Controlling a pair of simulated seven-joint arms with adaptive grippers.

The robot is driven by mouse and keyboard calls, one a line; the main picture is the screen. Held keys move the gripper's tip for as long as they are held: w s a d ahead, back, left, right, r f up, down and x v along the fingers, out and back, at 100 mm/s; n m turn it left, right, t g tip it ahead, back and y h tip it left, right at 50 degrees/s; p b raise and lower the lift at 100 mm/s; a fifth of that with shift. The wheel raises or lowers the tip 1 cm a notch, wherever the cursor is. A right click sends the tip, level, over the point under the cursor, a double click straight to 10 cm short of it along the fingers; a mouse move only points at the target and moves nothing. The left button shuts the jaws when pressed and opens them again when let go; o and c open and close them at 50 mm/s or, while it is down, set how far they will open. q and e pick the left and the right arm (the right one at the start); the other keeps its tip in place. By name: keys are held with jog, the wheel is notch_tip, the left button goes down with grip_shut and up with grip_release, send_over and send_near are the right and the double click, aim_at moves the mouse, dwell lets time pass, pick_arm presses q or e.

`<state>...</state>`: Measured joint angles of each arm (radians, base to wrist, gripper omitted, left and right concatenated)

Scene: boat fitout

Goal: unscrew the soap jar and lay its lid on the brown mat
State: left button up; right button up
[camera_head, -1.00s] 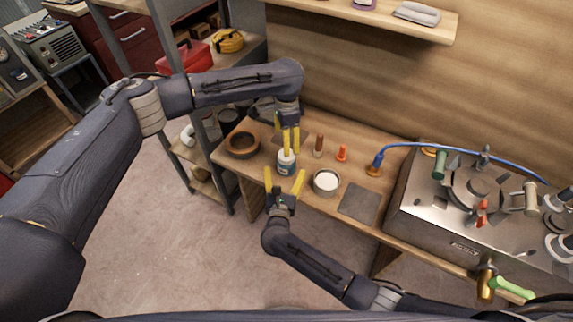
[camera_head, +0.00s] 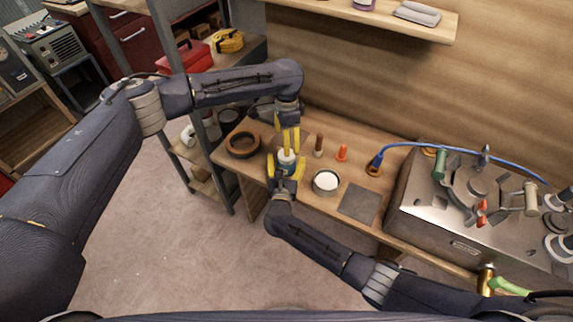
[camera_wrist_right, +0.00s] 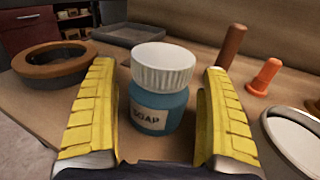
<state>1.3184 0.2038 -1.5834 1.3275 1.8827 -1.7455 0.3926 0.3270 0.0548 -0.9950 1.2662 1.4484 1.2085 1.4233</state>
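The soap jar (camera_head: 287,166) stands upright on the bench, with a blue body and label; in the right wrist view the jar (camera_wrist_right: 160,112) wears its ribbed white lid (camera_wrist_right: 163,66). My right gripper (camera_head: 286,168) is open, with its yellow fingers on either side of the jar; a gap shows on both sides in the wrist view. My left gripper (camera_head: 290,148) points down over the jar, fingers apart and empty. It is outside the wrist view, so it appears to be above the lid. A flat grey-brown square mat (camera_head: 359,203) lies near the front edge, right of the jar.
A brown round bowl or ring (camera_head: 242,145) is left of the jar. A round container with a white top (camera_head: 326,183) stands between jar and mat. A brown peg (camera_head: 319,146) and an orange peg (camera_head: 342,153) stand behind. A metal stove unit (camera_head: 450,210) fills the right.

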aim_at(287, 163)
jog(key=c, duration=1.5)
pick_arm(q)
jog(key=shift+c, duration=1)
pick_arm(e)
grip_shut()
pick_arm(q)
jog(key=m, duration=0.8)
jog(key=shift+m, duration=0.3)
jog(key=m, duration=0.3)
jog(key=shift+d, duration=0.1)
jog(key=m, duration=1)
jog(key=shift+s, duration=0.1)
jog(key=m, duration=0.4)
jog(key=shift+r+m, duration=0.1)
jog(key=shift+m, duration=0.3)
jog(key=m, duration=0.9)
jog(key=shift+m, duration=0.3)
jog(key=shift+f, duration=4)
